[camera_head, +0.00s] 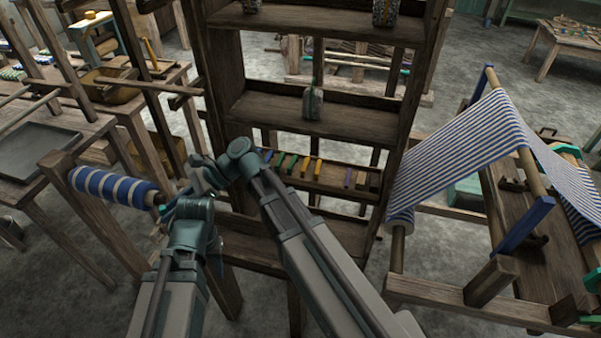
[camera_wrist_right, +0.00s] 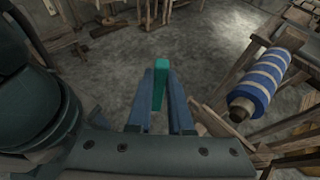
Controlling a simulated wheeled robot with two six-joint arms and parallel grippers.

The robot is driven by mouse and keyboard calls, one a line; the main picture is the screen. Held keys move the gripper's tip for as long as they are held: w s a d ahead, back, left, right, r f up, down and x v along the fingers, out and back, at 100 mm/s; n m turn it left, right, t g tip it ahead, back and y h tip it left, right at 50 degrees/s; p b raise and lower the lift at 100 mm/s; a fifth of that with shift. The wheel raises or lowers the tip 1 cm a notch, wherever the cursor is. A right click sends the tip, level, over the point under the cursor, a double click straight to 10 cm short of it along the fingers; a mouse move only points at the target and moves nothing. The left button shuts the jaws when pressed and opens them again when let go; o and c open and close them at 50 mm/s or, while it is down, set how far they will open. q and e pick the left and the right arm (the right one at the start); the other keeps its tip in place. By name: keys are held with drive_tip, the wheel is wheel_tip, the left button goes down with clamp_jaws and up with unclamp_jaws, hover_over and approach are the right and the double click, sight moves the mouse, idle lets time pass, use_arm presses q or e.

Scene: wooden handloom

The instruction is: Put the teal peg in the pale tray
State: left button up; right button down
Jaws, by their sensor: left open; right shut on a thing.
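The teal peg (camera_wrist_right: 158,88) stands between the two blue fingers of my right gripper (camera_wrist_right: 160,97) in the right wrist view. That gripper is shut on it and holds it over the grey floor. I cannot pick out a pale tray for certain; a flat grey tray (camera_head: 35,148) lies on the left bench.
The striped roll (camera_head: 115,187) juts out beside my right gripper and also shows in the right wrist view (camera_wrist_right: 258,83). A wooden shelf (camera_head: 275,111) stands ahead, with several coloured pegs (camera_head: 305,167) on a lower board. A loom with striped cloth (camera_head: 465,140) is at the right.

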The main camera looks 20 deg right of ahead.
drive_tip(key=w+d+f+m+t+h+b, duration=0.1)
drive_tip(key=w+d+f+m+t+b, duration=0.2)
drive_tip(key=d, duration=0.6)
drive_tip(key=w+d+f+m+t+h+b, duration=0.1)
drive_tip(key=w+d+f+m+t+b, duration=0.25)
drive_tip(key=d, duration=0.65)
drive_tip(key=w+d+f+m+t+h+b, duration=0.1)
drive_tip(key=w+d+f+m+t+b, duration=0.2)
drive_tip(key=d, duration=0.6)
drive_tip(key=s+d+f+m+t+h+b, duration=0.2)
drive_tip(key=d+m+h, duration=0.1)
drive_tip(key=d, duration=0.6)
drive_tip(key=s+d+f+m+t+h+b, duration=0.1)
drive_tip(key=s+d+f+m+t+h, duration=0.15)
drive_tip(key=d, duration=0.55)
drive_tip(key=s+d+f+m+t+h+b, duration=0.1)
drive_tip(key=s+d+m+h+b, duration=0.15)
drive_tip(key=d, duration=0.65)
drive_tip(key=shift+m, duration=0.25)
drive_tip(key=shift+w+a+r+b+x, duration=0.2)
drive_tip(key=shift+b+x, duration=0.55)
drive_tip(key=shift+x, duration=2.15)
drive_tip(key=shift+r+b+x, duration=0.3)
drive_tip(key=shift+b+x, duration=0.45)
drive_tip(key=shift+x, duration=2.15)
drive_tip(key=shift+w+a+r+b+x, duration=0.2)
drive_tip(key=shift+b+x, duration=0.55)
drive_tip(key=shift+x, duration=2.15)
drive_tip(key=shift+s, duration=0.15)
